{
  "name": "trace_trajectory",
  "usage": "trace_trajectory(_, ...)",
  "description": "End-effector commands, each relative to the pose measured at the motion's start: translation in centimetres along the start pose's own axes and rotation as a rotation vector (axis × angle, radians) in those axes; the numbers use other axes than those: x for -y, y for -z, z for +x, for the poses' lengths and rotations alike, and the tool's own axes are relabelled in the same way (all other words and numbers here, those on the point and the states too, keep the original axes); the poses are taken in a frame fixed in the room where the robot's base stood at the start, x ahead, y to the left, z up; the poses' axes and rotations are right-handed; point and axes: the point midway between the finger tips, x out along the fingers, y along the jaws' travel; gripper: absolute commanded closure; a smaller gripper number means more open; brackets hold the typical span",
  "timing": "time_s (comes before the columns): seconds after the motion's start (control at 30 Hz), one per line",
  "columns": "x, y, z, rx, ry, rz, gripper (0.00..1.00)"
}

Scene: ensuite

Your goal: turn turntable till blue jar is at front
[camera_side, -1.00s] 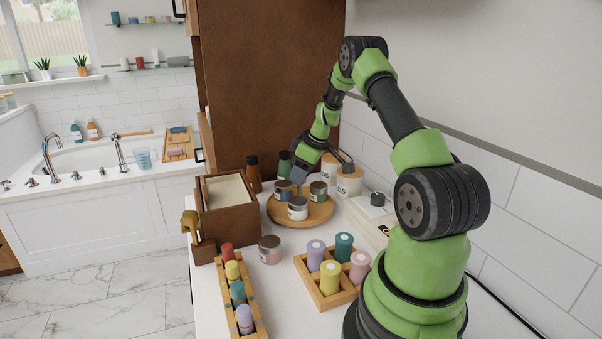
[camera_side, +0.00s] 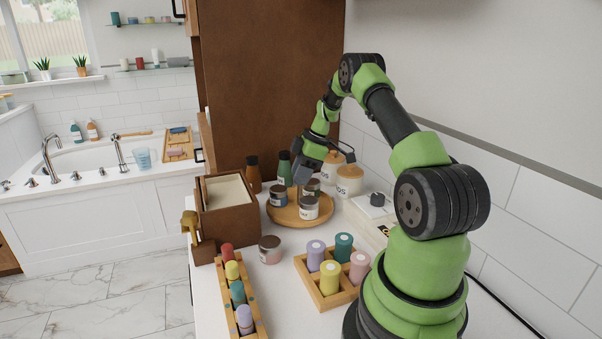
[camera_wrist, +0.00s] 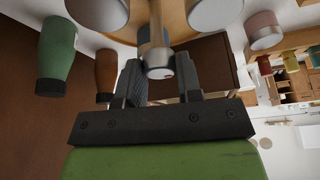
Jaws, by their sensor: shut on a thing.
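The round wooden turntable (camera_side: 287,214) stands on the white counter with several jars on it. The jar with the blue label (camera_side: 278,196) is at its left side in the side view. A pale-labelled jar (camera_side: 309,208) is at the front right, and a greenish-labelled jar (camera_side: 313,186) is behind it, partly covered. My gripper (camera_wrist: 158,74) is shut on an upright wooden peg with a metal end (camera_wrist: 157,57) on the turntable.
A green bottle (camera_side: 284,168) and a brown bottle (camera_side: 254,174) stand behind the turntable. White canisters (camera_side: 349,181) stand right of it. A wooden box (camera_side: 226,208) is at left, a loose pinkish jar (camera_side: 270,249) in front, and a tray of coloured cylinders (camera_side: 330,300) nearer.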

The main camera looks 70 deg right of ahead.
Motion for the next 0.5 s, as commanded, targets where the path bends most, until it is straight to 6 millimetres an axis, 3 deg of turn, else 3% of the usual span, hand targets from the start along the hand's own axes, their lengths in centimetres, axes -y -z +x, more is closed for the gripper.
trace_trajectory(0.5,-0.11,-0.14,-0.08,0.003,0.099,-0.236,1.0)
